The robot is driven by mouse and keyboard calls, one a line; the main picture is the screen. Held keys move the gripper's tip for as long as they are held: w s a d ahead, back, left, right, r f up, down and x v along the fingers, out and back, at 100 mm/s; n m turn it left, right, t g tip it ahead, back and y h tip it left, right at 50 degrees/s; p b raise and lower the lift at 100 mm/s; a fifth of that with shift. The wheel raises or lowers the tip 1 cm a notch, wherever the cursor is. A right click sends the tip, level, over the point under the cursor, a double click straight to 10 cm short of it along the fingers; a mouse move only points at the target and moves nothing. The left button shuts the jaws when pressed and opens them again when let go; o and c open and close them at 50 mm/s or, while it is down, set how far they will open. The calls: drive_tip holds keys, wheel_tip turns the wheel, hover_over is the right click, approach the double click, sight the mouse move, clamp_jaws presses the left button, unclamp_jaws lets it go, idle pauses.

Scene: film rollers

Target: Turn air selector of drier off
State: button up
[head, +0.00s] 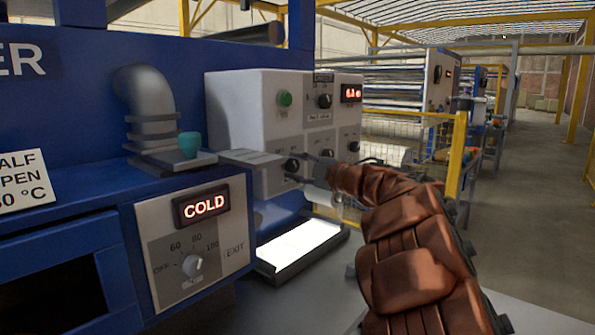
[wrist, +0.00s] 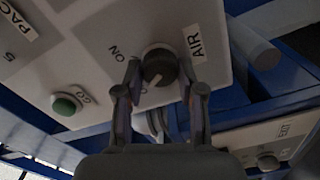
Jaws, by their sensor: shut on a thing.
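The air selector is a dark round knob (wrist: 158,66) on a pale panel, beside an "AIR" label (wrist: 197,44) and an "ON" marking. A light pointer line shows on its face, toward the lower left in the wrist view. Another marking below the knob is mostly hidden by a finger. My gripper (wrist: 160,74) has one finger on each side of the knob and is shut on it. In the head view my gripper (head: 307,168) is at the lower front of the grey control box (head: 240,105), where the knob is small and partly covered.
A green button (wrist: 65,104) is on the same panel. In the head view, a heater panel (head: 215,248) reading "COLD" with an "EXIT" dial stands lower left. A grey pipe (head: 148,100) and teal part (head: 190,143) are nearby. A yellow fence (head: 455,155) stands behind; open floor lies right.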

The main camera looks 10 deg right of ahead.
idle(0.5)
drive_tip(key=o, duration=1.1)
drive_tip(key=shift+o, duration=0.2)
drive_tip(key=v, duration=1.2)
